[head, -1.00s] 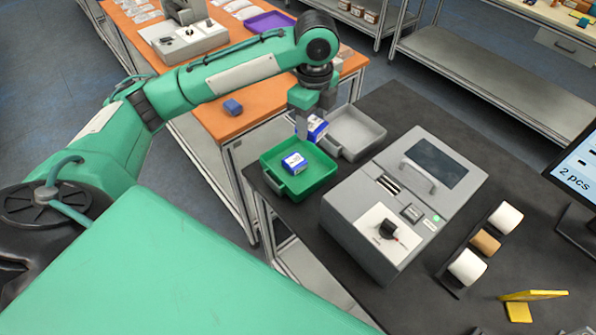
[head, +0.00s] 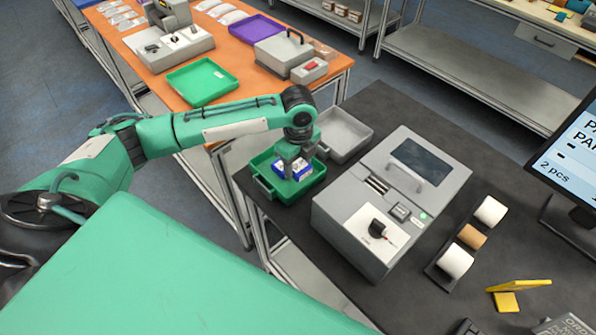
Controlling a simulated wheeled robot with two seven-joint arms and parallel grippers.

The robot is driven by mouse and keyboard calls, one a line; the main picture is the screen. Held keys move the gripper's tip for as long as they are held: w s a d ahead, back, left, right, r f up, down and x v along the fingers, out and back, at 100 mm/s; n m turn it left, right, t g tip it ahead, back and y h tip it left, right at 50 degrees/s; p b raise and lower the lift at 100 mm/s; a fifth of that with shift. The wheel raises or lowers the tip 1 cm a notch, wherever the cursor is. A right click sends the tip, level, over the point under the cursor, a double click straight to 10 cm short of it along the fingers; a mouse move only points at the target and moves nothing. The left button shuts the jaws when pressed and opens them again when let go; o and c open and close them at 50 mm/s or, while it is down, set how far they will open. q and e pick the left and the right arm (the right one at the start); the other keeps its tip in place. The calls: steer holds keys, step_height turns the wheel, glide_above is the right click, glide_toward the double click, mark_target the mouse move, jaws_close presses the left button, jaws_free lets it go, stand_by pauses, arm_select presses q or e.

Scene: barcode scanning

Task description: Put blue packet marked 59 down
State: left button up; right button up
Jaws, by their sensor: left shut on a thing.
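My left gripper (head: 294,167) points down inside the green tray (head: 288,198) on the dark table. It is shut on a blue and white packet, low in the tray. Blue and white packet surfaces (head: 291,174) show around the fingers; the held packet and the one lying in the tray overlap here, so I cannot tell them apart. The number 59 is too small to read. Whether the held packet touches the tray floor is hidden by the gripper. My right gripper is not in view.
An empty grey tray (head: 345,152) stands just behind the green tray. A grey machine (head: 392,200) with a knob stands close on the right. Rolls (head: 457,262), a yellow stand (head: 519,289) and a monitor (head: 570,150) are further right. Another green tray (head: 201,100) is on the orange table.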

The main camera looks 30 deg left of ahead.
mark_target(298, 165)
arm_select(q)
steer(key=shift+f+p, duration=0.4)
steer(key=shift+f, duration=2.15)
steer(key=shift+f, duration=0.15)
steer(key=o, duration=1.1)
steer(key=shift+c, duration=0.2)
step_height(298, 165, up, 11)
steer(key=b, duration=0.2)
steer(key=shift+b, duration=0.35)
steer(key=shift+r, duration=0.65)
